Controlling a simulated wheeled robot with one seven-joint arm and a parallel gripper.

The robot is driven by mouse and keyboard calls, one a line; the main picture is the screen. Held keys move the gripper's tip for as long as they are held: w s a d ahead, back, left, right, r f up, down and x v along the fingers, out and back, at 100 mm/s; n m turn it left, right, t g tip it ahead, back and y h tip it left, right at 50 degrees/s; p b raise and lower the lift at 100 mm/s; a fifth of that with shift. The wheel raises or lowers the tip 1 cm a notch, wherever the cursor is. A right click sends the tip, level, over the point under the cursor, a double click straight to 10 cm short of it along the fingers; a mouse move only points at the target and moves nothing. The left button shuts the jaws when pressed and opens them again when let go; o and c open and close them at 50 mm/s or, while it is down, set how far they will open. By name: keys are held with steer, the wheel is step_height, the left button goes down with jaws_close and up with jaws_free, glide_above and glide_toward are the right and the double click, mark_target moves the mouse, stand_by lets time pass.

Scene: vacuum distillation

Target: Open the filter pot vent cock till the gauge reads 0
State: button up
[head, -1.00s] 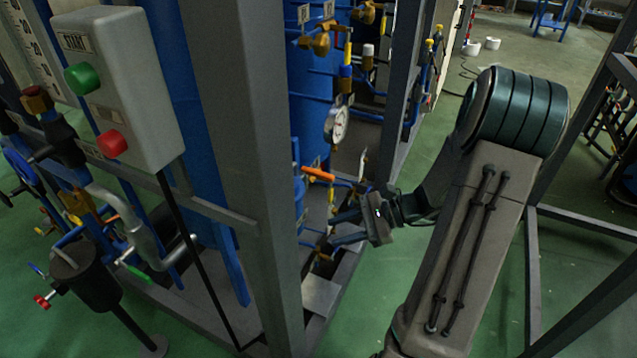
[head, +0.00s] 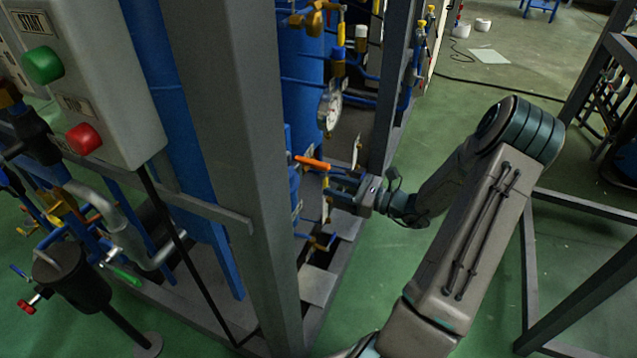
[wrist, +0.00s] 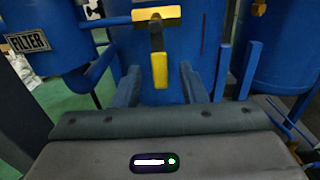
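A cock with a yellow handle (wrist: 159,70) hangs down from its brass body in the middle of the wrist view. A yellow handle (head: 326,203) also shows in the head view near my fingers. My gripper (wrist: 160,74) is open, its two fingers apart on either side of the yellow handle, with gaps to both. In the head view my gripper (head: 338,191) reaches left into the rig. The blue pot (wrist: 62,30) with the FILTER label (wrist: 28,40) stands at left in the wrist view. A round gauge (head: 330,106) is seen edge-on; its reading is too small to tell.
A thick grey post (head: 240,180) stands left of my gripper in the head view. An orange handle (head: 312,162) lies just above my fingers. A control box with green and red buttons (head: 95,80) is at upper left. Green floor (head: 480,80) is open behind my arm.

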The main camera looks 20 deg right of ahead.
mark_target(327, 184)
steer(key=shift+x, duration=2.65)
jaws_close()
